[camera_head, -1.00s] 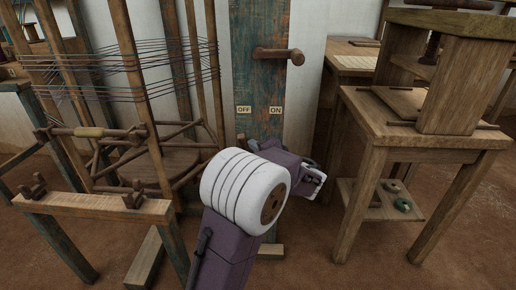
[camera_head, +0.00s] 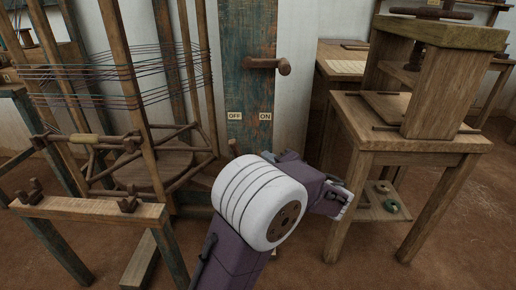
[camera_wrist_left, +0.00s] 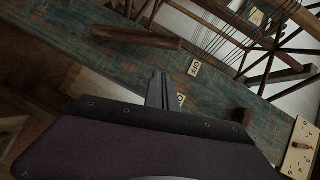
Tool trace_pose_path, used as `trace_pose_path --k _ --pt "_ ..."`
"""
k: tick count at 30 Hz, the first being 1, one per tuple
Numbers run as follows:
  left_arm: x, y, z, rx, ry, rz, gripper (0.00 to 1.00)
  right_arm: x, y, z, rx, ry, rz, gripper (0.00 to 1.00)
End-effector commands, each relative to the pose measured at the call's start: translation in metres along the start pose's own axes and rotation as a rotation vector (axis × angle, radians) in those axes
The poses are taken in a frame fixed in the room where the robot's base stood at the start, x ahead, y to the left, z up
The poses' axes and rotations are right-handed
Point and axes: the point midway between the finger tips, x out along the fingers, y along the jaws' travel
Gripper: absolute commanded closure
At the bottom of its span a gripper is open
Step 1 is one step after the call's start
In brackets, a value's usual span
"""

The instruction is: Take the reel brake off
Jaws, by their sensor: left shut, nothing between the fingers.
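The reel brake is a brown wooden lever (camera_head: 267,65) on a tall worn teal post (camera_head: 250,98). Its arm points right, toward the side of the ON label (camera_head: 265,116); the OFF label (camera_head: 234,116) is on the left. In the left wrist view the lever (camera_wrist_left: 137,37) lies across the upper left, with the OFF label (camera_wrist_left: 194,68) to its right and the ON label partly hidden by my fingers. My left gripper (camera_head: 340,205) is shut and empty, below and right of the lever, apart from it. Its fingers (camera_wrist_left: 163,91) show before the post. My right gripper is out of view.
A wooden reel frame with dark threads (camera_head: 110,75) stands left of the post, behind a low wooden rail (camera_head: 90,209). A wooden table (camera_head: 410,137) bearing a press (camera_head: 432,75) stands at the right. Open floor lies between post and table.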

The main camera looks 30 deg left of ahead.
Motion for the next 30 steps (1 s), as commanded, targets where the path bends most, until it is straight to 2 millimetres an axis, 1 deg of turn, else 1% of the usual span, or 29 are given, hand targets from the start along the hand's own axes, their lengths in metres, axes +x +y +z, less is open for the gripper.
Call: trace_pose_path --k 1,3,7,23,25,26,28,29,30 --pt "-0.009 -0.003 -0.002 0.001 0.003 0.001 1.00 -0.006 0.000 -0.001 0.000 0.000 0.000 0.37" --pt "-0.018 -0.002 -0.002 0.000 0.003 0.000 1.00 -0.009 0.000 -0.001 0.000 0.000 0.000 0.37" --pt "-0.028 0.000 -0.001 0.000 0.001 0.001 1.00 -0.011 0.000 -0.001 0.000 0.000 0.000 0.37" --pt "-0.029 0.001 0.000 -0.001 0.001 0.000 1.00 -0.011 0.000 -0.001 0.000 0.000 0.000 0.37" --pt "-0.026 -0.007 0.001 -0.006 -0.011 -0.003 1.00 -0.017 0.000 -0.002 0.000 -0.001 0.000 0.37" --pt "-0.023 -0.016 0.003 -0.015 -0.021 -0.007 1.00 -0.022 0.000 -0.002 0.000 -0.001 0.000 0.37" --pt "-0.014 -0.048 0.017 -0.045 -0.069 -0.018 1.00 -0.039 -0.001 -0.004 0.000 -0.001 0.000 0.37" --pt "-0.009 -0.057 0.033 -0.055 -0.117 -0.009 1.00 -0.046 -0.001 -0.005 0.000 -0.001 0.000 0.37" --pt "-0.006 -0.056 0.062 -0.069 -0.205 0.047 1.00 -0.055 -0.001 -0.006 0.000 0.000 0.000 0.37"
